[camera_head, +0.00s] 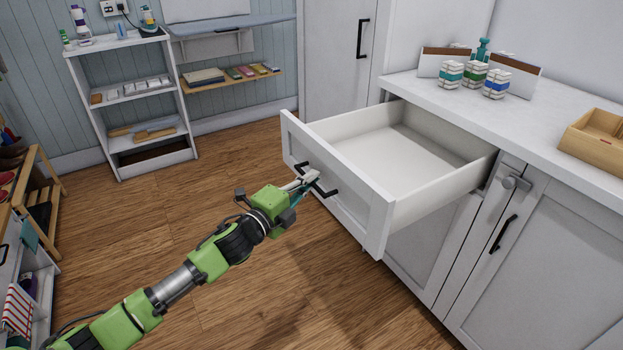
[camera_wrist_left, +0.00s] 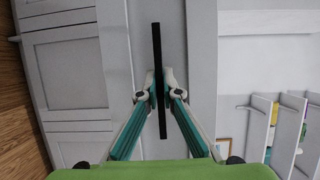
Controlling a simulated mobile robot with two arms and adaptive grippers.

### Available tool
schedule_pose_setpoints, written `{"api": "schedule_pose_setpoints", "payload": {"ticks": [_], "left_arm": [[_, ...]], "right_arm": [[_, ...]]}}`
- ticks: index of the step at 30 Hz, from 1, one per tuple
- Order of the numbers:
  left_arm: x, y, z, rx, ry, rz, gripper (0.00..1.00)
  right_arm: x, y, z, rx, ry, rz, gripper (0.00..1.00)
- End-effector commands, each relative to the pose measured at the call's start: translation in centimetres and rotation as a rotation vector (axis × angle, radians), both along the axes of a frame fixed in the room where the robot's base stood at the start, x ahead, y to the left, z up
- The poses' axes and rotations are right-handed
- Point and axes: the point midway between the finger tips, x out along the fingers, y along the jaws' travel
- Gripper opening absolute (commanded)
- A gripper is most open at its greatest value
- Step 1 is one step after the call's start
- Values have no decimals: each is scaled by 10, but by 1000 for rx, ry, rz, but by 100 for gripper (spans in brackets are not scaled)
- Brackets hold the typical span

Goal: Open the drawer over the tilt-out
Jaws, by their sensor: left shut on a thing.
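The drawer (camera_head: 345,199) is pulled well out of the white cabinet, and its empty white inside shows in the head view. Its black bar handle (camera_head: 325,190) is on the front panel, and it also shows in the left wrist view (camera_wrist_left: 157,45). My left gripper (camera_head: 308,181) is at this handle, with its fingers closed around the bar; the fingertips show in the left wrist view (camera_wrist_left: 158,85). A cabinet front (camera_head: 425,240) lies below the drawer, partly hidden by it. My right gripper is not in view.
A cabinet door with a black handle (camera_head: 503,233) is right of the drawer. A white shelf (camera_head: 137,105) stands at the back left. The wooden floor before the drawer is clear.

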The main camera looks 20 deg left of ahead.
Motion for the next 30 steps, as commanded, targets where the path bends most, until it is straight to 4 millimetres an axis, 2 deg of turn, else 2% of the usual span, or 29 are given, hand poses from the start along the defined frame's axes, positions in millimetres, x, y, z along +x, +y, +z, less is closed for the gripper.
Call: {"api": "schedule_pose_setpoints", "payload": {"ticks": [6,7,8,9,21,26,30], "left_arm": [[0,-1,-2,0,3,-2,0],[0,-1,-2,0,3,-2,13],[0,-1,-2,0,3,-2,21],[0,-1,-2,0,2,-1,23],[-4,1,-1,0,1,0,23],[-21,6,-2,1,3,0,23],[-43,11,-3,0,5,-1,23]], "right_arm": [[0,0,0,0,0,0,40],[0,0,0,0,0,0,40],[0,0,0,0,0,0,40],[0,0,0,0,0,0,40],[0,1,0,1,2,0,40],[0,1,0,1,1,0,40],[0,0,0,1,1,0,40]]}}
